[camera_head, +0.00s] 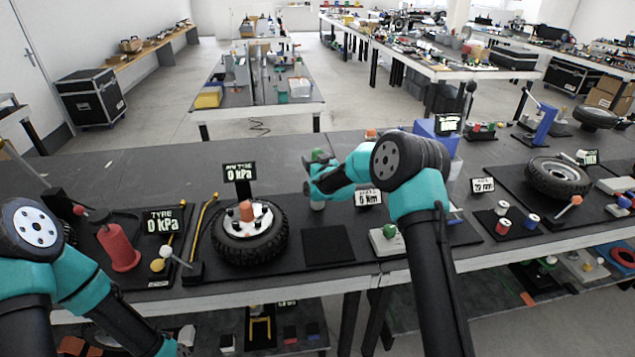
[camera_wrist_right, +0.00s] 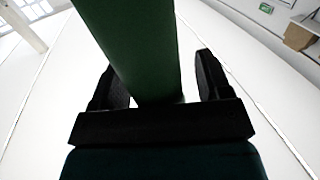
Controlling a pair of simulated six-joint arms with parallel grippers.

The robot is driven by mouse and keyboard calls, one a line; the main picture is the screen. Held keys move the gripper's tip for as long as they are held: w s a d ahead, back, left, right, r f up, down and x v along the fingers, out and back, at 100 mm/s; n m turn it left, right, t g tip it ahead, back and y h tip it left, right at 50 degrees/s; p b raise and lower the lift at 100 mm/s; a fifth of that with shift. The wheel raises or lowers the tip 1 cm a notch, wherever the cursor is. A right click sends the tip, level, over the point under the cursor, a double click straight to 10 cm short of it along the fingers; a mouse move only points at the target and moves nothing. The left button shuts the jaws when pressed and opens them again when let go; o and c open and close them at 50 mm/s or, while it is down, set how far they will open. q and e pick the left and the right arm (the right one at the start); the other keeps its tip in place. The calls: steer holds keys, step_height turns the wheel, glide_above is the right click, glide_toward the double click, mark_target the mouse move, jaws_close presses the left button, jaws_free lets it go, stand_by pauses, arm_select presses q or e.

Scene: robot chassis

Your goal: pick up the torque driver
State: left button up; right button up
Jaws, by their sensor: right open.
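The torque driver (camera_head: 318,154) stands upright on the table beside a display reading 0 Nm. Its green top shows above my right gripper (camera_head: 312,180), and a pale lower part shows below it. The gripper hides its middle. In the right wrist view, a thick green shaft, which I take as the driver (camera_wrist_right: 140,45), runs between the two black fingers of my right gripper (camera_wrist_right: 160,84). The fingers stand apart, with a gap visible on the right side. My left arm is at the lower left, and its fingers do not show.
A wheel (camera_head: 250,232) with a 0 kPa display stands left of the gripper. A black square pad (camera_head: 328,246) and a green knob on a grey base (camera_head: 389,236) lie in front. A blue box (camera_head: 436,139) is behind my right arm. A red pump (camera_head: 118,246) stands at the left.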

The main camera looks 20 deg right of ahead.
steer(key=shift+w, duration=0.1)
stand_by(0.4)
steer(key=shift+r, duration=0.1)
steer(key=c, duration=1.1)
